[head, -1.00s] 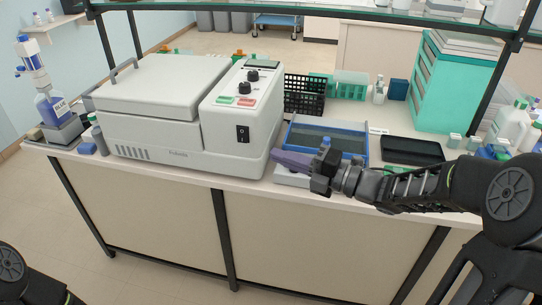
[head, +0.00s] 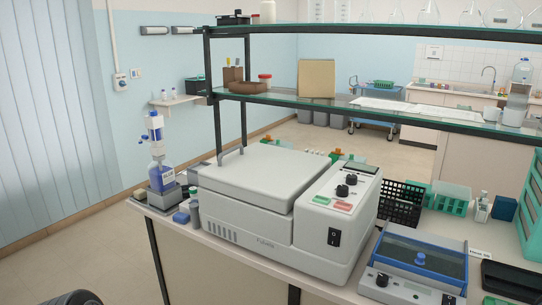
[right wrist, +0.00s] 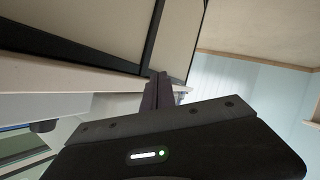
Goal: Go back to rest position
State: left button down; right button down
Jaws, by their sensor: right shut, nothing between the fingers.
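My right gripper (right wrist: 157,92) shows only in the right wrist view. Its dark purple-grey fingers are together, with nothing between them. It is beside the lab bench (right wrist: 40,75), whose pale top edge and dark-framed front panels appear tilted in that view. My right arm is not in the head view. My left gripper is not in view; a dark rounded piece at the bottom left of the head view appears to be part of my left arm.
A white machine (head: 260,195) stands on the bench, with a blue-framed device (head: 420,262) to its right. A blue bottle with a dispenser (head: 161,175) stands left. A black basket (head: 400,203) and glass shelves (head: 300,98) are behind. Floor at left is clear.

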jog(key=s+a+f+m+g+h, duration=0.1)
jog(key=s+a+f+m+g, duration=0.25)
jog(key=s+f, duration=0.4)
jog(key=s+a+f+m+g+h, duration=0.1)
jog(key=s+a+f+m+g, duration=0.2)
jog(key=s+f+m, duration=0.45)
jog(key=s+a+f+m+g, duration=0.2)
jog(key=s+f+g, duration=0.3)
jog(key=s, duration=0.8)
jog(key=x, duration=0.3)
jog(key=shift+s+a, duration=0.1)
jog(key=shift+a, duration=0.05)
